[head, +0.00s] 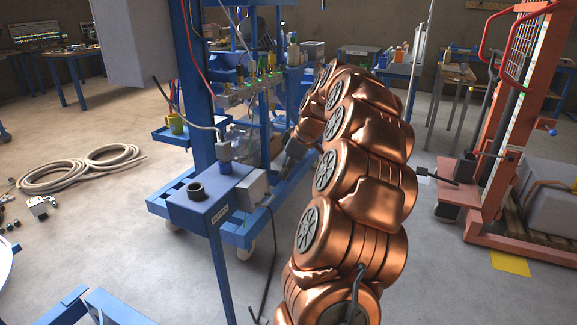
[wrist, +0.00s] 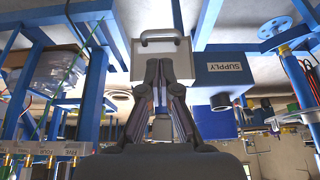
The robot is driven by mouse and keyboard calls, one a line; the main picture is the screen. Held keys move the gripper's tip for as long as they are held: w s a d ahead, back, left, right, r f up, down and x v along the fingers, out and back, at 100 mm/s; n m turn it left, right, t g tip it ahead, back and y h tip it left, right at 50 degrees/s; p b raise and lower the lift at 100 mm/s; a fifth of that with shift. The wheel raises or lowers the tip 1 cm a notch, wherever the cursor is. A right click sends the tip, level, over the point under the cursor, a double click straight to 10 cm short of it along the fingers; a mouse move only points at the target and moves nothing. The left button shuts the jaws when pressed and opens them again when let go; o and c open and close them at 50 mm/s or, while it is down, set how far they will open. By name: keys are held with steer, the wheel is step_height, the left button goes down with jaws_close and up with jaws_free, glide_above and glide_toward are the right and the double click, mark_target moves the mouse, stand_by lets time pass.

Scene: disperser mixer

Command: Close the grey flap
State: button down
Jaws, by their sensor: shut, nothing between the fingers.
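A light grey flap or box front (wrist: 178,47) with a dark bar handle (wrist: 160,36) fills the top middle of the wrist view. In the head view a grey box (head: 251,190) sits on the side of the blue stand and appears to be the same part. In the head view my gripper (head: 287,168) is to the right of the grey box, partly hidden by my arm. Whether the flap stands open is unclear.
A dark cable (head: 270,255) hangs below the box.

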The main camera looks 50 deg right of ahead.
steer(key=x, duration=0.9)
steer(key=shift+w+f, duration=0.1)
steer(key=shift+f, duration=0.1)
steer(key=shift+f, duration=0.15)
steer(key=shift+w+f+t+b, duration=0.1)
steer(key=shift+f+t+b, duration=0.3)
steer(key=shift+b, duration=0.6)
steer(key=shift+w+a+f+t+b, duration=0.15)
steer(key=shift+f+t+b, duration=0.15)
steer(key=shift+b, duration=0.7)
steer(key=shift+y, duration=0.3)
steer(key=shift+r, duration=0.25)
glide_toward(270, 198)
steer(key=v, duration=0.5)
steer(key=shift+a+r, duration=0.15)
steer(key=shift+a, duration=0.05)
